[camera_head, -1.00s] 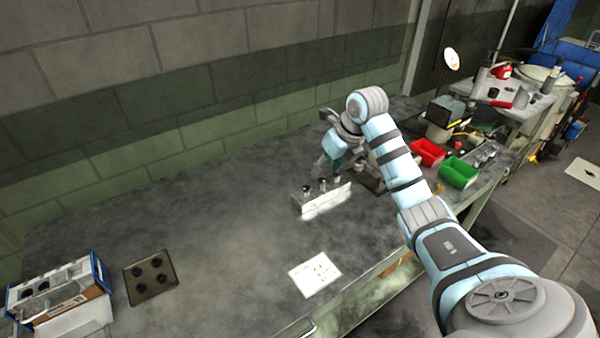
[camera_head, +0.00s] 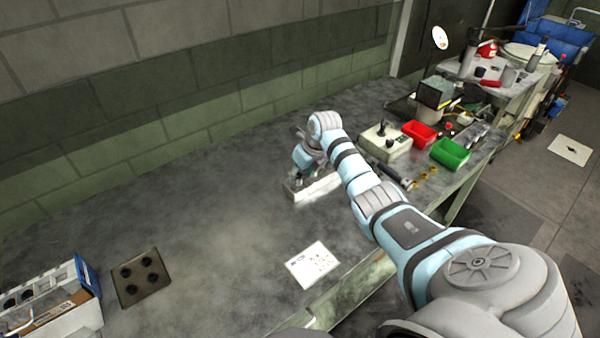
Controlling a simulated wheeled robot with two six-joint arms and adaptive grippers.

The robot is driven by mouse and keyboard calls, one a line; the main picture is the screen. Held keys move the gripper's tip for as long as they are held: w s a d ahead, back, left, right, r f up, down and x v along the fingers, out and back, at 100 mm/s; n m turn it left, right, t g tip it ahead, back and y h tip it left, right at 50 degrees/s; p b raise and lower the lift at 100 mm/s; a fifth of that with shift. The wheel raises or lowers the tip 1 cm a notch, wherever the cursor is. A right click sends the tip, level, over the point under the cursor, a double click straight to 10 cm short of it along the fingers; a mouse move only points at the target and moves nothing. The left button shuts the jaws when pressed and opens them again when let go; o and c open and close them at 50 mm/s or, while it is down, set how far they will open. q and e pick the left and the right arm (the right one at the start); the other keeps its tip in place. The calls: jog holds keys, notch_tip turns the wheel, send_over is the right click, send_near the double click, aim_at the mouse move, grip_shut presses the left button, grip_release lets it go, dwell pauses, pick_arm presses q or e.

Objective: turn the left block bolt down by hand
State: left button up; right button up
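The light metal block (camera_head: 316,189) lies on the grey bench near the middle of the view. My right gripper (camera_head: 297,181) is over the left end of the block, pointing down. The gripper and wrist cover the block's top, so I cannot make out its bolts. The fingers are too small and too covered to show whether they are open or shut, or whether they touch a bolt. My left gripper is out of view.
A control box with a black knob (camera_head: 386,138), a red bin (camera_head: 419,134) and a green bin (camera_head: 450,153) stand to the right. A white sheet (camera_head: 312,265) lies in front. A dark plate with round pads (camera_head: 141,278) and a blue-white box (camera_head: 50,296) are at left. The bench's middle left is clear.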

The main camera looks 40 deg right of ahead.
jog(key=shift+s+r, duration=0.2)
jog(key=shift+c, duration=1.3)
grip_shut()
jog(key=shift+a+r+m+h+p, duration=0.15)
jog(key=shift+r+m+h+p, duration=0.15)
jog(key=shift+m+p, duration=0.35)
jog(key=shift+f+m+p, duration=0.1)
jog(key=shift+m+p, duration=0.25)
jog(key=shift+m, duration=0.2)
jog(key=shift+f+m+h, duration=0.15)
jog(key=shift+m+h, duration=0.15)
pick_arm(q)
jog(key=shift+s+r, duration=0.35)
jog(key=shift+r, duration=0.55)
pick_arm(e)
jog(key=shift+o, duration=1.3)
grip_release()
jog(key=shift+w+f, duration=0.1)
